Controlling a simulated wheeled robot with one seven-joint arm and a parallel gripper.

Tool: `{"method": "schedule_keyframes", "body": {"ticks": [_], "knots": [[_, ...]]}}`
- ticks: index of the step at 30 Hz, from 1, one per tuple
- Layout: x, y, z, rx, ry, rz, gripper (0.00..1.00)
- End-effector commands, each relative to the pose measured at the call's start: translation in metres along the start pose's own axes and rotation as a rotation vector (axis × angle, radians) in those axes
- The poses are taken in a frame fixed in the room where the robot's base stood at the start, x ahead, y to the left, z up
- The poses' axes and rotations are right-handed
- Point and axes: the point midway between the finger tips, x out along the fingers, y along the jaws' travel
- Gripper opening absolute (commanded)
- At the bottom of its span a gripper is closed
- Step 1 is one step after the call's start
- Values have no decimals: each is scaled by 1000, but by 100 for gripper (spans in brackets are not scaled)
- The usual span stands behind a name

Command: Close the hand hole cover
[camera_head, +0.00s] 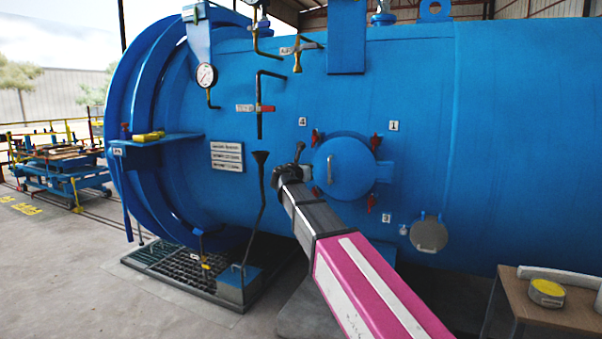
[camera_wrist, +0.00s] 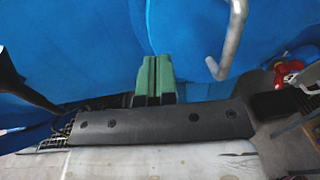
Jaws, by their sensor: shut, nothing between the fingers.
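The hand hole cover (camera_head: 343,168) is a round blue disc on the side of the blue autoclave, with a grey bar handle (camera_head: 331,170) and a bracket on its right. It lies over or close to the hole; I cannot tell whether it is fully seated. My gripper (camera_wrist: 152,80) has green fingers, shut together and empty. In the head view its dark end is just left of the cover's left edge. In the wrist view the handle (camera_wrist: 231,40) is right of the fingers, apart from them. The fingertips are close to a blue surface; contact is unclear.
Red clamps stand around the cover at upper left (camera_head: 315,138), upper right (camera_head: 376,143) and lower right (camera_head: 371,203). A round grey plate (camera_head: 429,235) hangs lower right. A black funnel pipe (camera_head: 258,195) stands left of my gripper. A table (camera_head: 560,316) is at right.

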Motion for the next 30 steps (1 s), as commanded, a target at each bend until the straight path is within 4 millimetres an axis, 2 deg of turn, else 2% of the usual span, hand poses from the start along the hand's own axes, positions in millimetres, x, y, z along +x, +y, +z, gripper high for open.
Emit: {"method": "schedule_keyframes", "body": {"ticks": [1,3,9,24,30], "knots": [[12,1,0,0,1,-2,0],[23,1,0,0,0,-2,0],[44,0,0,1,0,-2,0],[51,0,0,1,0,0,0],[75,7,1,1,0,-1,0]]}}
